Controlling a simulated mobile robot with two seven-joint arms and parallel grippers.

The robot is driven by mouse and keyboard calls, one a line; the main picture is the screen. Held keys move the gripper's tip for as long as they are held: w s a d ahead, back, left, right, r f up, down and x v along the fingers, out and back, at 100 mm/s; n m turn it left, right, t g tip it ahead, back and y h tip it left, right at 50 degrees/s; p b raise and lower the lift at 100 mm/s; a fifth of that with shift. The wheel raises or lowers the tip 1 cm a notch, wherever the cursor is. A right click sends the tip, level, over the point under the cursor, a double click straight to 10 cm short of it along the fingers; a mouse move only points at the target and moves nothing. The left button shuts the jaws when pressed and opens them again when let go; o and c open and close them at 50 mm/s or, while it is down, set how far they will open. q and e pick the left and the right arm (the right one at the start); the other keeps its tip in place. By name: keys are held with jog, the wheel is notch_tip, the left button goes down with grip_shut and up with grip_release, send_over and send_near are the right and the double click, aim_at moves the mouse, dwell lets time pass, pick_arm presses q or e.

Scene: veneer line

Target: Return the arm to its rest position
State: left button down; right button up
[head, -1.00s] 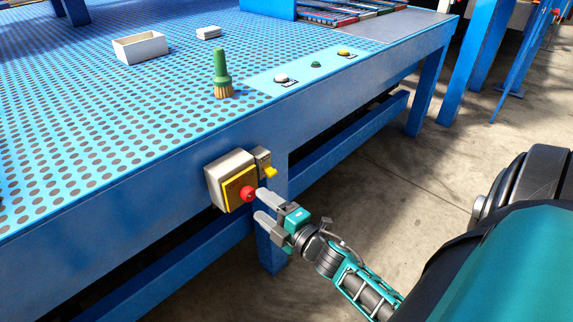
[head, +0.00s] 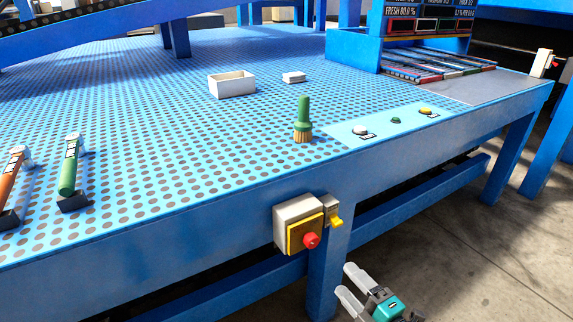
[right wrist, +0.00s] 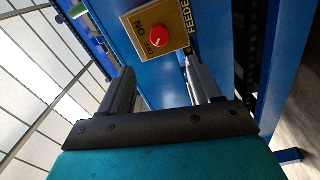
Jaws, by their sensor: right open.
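My right gripper (head: 350,283) is at the lower edge of the head view, its two grey fingers spread and empty. It is below and to the right of the switch box (head: 287,222), apart from it. The box has a yellow plate and a red knob (head: 311,240) and is mounted on the blue table's front side. In the right wrist view the red knob (right wrist: 159,40) sits on a plate marked ON and OFF, beyond the open fingers (right wrist: 160,85). My left gripper is not in view.
A yellow lever (head: 335,220) sits beside the box. The dotted blue table (head: 150,175) carries a green-handled brush (head: 303,120), a white open box (head: 231,85) and two handled tools at the left (head: 68,172). A table leg (head: 328,275) stands near my gripper; the floor at right is clear.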

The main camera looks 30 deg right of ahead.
pick_arm(q)
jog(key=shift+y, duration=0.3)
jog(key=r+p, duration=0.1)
jog(key=p, duration=0.1)
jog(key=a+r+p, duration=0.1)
jog(key=p, duration=0.1)
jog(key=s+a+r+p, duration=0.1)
jog(key=p, duration=0.1)
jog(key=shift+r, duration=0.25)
pick_arm(e)
jog(key=s+a+f+m+g, duration=0.1)
jog(key=s+a+m+g, duration=0.1)
jog(key=a+m, duration=0.4)
jog(key=s+a+f+m+g+y, duration=0.1)
jog(key=s+a+m+g, duration=0.2)
jog(key=a+m+g, duration=0.2)
jog(key=a+m, duration=0.2)
jog(key=m, duration=0.1)
